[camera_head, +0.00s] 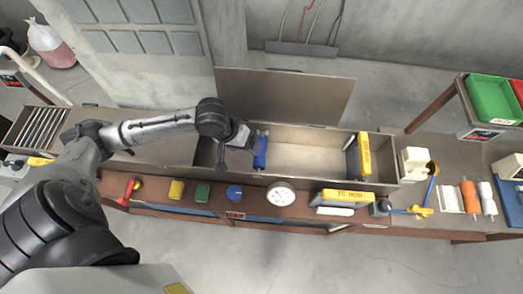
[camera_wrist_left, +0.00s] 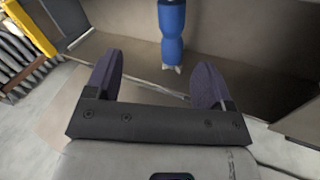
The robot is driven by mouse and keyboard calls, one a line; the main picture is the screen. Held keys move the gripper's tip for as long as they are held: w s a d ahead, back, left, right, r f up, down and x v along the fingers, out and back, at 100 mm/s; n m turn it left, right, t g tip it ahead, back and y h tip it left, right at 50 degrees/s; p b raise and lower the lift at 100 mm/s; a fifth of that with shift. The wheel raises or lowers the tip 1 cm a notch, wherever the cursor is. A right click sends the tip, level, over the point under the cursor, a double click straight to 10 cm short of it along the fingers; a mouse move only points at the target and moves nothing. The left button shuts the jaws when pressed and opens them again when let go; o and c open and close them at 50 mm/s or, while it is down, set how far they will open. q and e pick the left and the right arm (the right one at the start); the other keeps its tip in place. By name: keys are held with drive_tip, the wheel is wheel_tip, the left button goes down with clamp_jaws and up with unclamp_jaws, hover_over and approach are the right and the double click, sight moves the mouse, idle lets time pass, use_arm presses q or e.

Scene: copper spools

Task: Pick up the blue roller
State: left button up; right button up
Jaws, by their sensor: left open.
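The blue roller (camera_head: 260,154) is in the left part of the long open trough (camera_head: 372,143), partly hidden by my left gripper in the head view. In the left wrist view the blue roller (camera_wrist_left: 172,34) shows beyond the fingers, with a pale tip at its near end. My left gripper (camera_head: 248,143) is beside the roller, on its left in the head view. In the wrist view the left gripper (camera_wrist_left: 156,80) has its two dark fingers wide apart with nothing between them. My right gripper is not in view.
The trough's raised lid (camera_head: 285,94) stands behind it. A yellow block (camera_head: 364,155) is at its right end. On the front ledge are a blue knob (camera_head: 234,192), a white dial (camera_head: 280,195) and a yellow "75 mm" block (camera_head: 345,196). An orange roller (camera_head: 469,196) lies far right.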

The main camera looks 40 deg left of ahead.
use_arm(q)
drive_tip(key=w+a+f+n+b, duration=0.1)
drive_tip(key=w+a+n+b, duration=0.1)
drive_tip(key=a+n, duration=0.15)
drive_tip(key=shift+m, duration=0.25)
drive_tip(key=b+x, duration=0.1)
drive_tip(key=x, duration=1)
drive_tip(key=shift+w+d+f, duration=0.1)
drive_tip(key=shift+w+f, duration=0.05)
drive_tip(key=shift+f, duration=0.05)
drive_tip(key=shift+w+d+f, duration=0.1)
drive_tip(key=shift+w+f, duration=0.05)
drive_tip(key=shift+f, duration=0.35)
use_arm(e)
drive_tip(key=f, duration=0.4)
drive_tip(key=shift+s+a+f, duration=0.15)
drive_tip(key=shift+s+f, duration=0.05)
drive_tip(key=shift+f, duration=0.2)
use_arm(q)
drive_tip(key=c, duration=1.1)
